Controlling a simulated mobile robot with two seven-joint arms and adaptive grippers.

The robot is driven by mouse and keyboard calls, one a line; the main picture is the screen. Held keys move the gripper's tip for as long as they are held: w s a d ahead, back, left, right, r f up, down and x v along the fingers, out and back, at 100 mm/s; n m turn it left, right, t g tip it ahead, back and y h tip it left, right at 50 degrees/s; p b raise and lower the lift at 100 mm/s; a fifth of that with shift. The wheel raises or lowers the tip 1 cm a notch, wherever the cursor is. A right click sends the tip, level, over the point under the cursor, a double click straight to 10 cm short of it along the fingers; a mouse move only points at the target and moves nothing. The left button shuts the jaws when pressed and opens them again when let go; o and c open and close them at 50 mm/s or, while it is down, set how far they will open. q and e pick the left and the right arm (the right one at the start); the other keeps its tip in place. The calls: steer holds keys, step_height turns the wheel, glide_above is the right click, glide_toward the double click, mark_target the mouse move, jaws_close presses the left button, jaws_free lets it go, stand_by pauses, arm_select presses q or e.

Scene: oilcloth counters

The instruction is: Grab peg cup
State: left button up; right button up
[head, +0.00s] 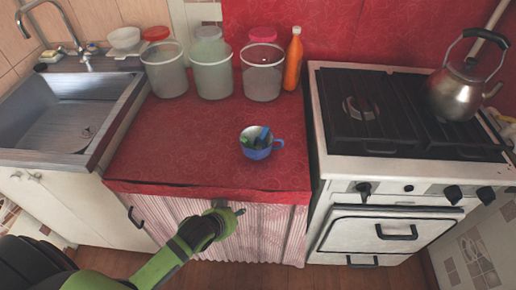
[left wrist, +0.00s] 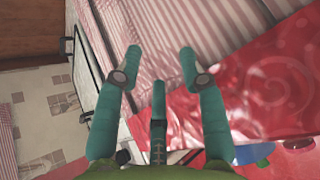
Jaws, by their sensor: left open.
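The blue cup (head: 256,153) stands upright on the red oilcloth counter (head: 180,150), towards its right side, with its handle to the right. Green and dark pegs (head: 263,135) show inside it. My left gripper (head: 232,209) is in front of the counter's front edge, below and to the left of the cup, apart from it. In the left wrist view the teal fingers (left wrist: 160,62) are spread with nothing between them. A blue patch (left wrist: 252,153) at the lower right there may be the cup, partly hidden by a finger. My right gripper is not in view.
Several clear tubs (head: 212,75) and an orange bottle (head: 293,60) line the back of the counter. A sink (head: 65,120) is on the left. A stove (head: 400,170) with a kettle (head: 462,90) is on the right. The counter around the cup is clear.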

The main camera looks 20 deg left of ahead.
arm_select(q)
step_height(320, 180, up, 10)
steer(key=d+t, duration=0.1)
steer(key=d, duration=0.2)
steer(key=w+r+m+t+h, duration=0.1)
steer(key=w+r, duration=0.1)
steer(key=w, duration=0.1)
steer(key=w+r+m+t+h, duration=0.1)
steer(key=w+r, duration=0.1)
steer(key=w+r+m+t+h, duration=0.1)
steer(key=w+r+t, duration=0.1)
steer(key=w+r, duration=0.1)
steer(key=shift+w, duration=0.3)
steer(key=shift+w+d, duration=0.1)
steer(key=shift+w, duration=0.25)
steer(key=x, duration=0.6)
steer(key=shift+w, duration=0.2)
jaws_close()
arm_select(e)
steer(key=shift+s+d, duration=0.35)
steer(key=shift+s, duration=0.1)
